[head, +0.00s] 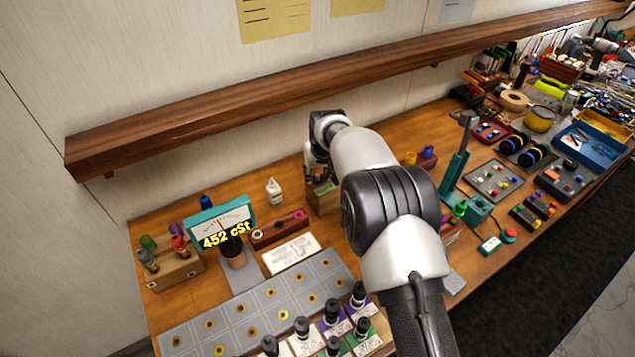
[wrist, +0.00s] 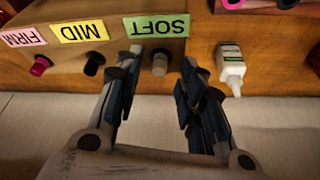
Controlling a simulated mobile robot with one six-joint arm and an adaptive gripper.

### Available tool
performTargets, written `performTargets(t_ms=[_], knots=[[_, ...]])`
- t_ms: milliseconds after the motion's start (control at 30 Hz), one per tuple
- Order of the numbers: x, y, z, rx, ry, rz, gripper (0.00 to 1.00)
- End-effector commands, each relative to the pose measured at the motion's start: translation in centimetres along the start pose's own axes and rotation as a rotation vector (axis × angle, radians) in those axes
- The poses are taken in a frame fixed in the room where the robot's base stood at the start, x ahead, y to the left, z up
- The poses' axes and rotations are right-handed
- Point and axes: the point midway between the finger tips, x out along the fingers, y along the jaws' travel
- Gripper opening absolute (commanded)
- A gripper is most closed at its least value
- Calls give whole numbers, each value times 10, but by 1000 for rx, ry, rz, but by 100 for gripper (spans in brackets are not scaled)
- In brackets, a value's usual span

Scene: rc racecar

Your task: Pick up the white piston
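In the wrist view, a pale grey-white piston (wrist: 160,63) sticks out of a wooden block (wrist: 188,52) beside an upside-down green SOFT label (wrist: 156,25). My gripper (wrist: 160,75) is open, with one finger to either side of this piston in the picture. Whether either finger touches it I cannot tell. A black piston (wrist: 94,64) is beside the yellow MID label, and a pink one (wrist: 41,66) beside the pink FIRM label. In the head view, the wooden block (head: 322,200) shows partly, and my arm hides the pistons and my fingertips.
A white dropper bottle (wrist: 231,68) stands close to my right finger in the wrist view; it also shows in the head view (head: 273,190). A wooden shelf (head: 250,105) runs above the bench. A gauge (head: 221,222) and a grey tray (head: 262,305) are left of my arm.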

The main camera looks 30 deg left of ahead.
Motion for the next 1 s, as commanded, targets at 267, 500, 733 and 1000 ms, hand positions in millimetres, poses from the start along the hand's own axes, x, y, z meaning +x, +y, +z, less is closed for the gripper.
performTargets(t_ms=[267,500,733,1000], knots=[[10,1,-1,0,2,1,36],[10,1,0,0,1,1,25],[10,1,0,0,1,1,10],[10,1,0,0,1,1,0]])
